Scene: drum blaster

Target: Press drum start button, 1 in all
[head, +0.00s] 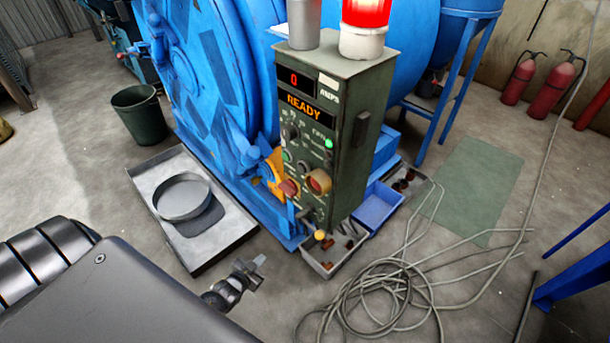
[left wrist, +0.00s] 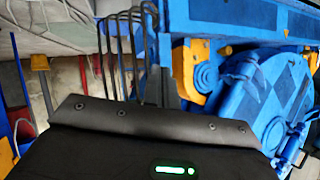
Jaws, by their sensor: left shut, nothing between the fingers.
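The green control box (head: 350,120) stands in front of the blue drum machine (head: 215,70). Its displays show "0" and "READY" (head: 303,106). Its face carries several knobs and buttons, including a lit green one (head: 328,143), a duller green one (head: 286,156) and a large red one with a yellowish rim (head: 319,181). The labels are too small to tell which is drum start. My left gripper (head: 258,262) is shut and empty, low in front of the box, left of and below the panel, touching no button. My right gripper is not in view.
A grey tray (head: 222,247) with a round pan (head: 183,196) lies left of the box. A small parts tray (head: 325,268) and a blue bin (head: 376,207) sit at its foot. Coiled cable (head: 375,300) covers the floor to the right. A red beacon (head: 364,14) tops the box.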

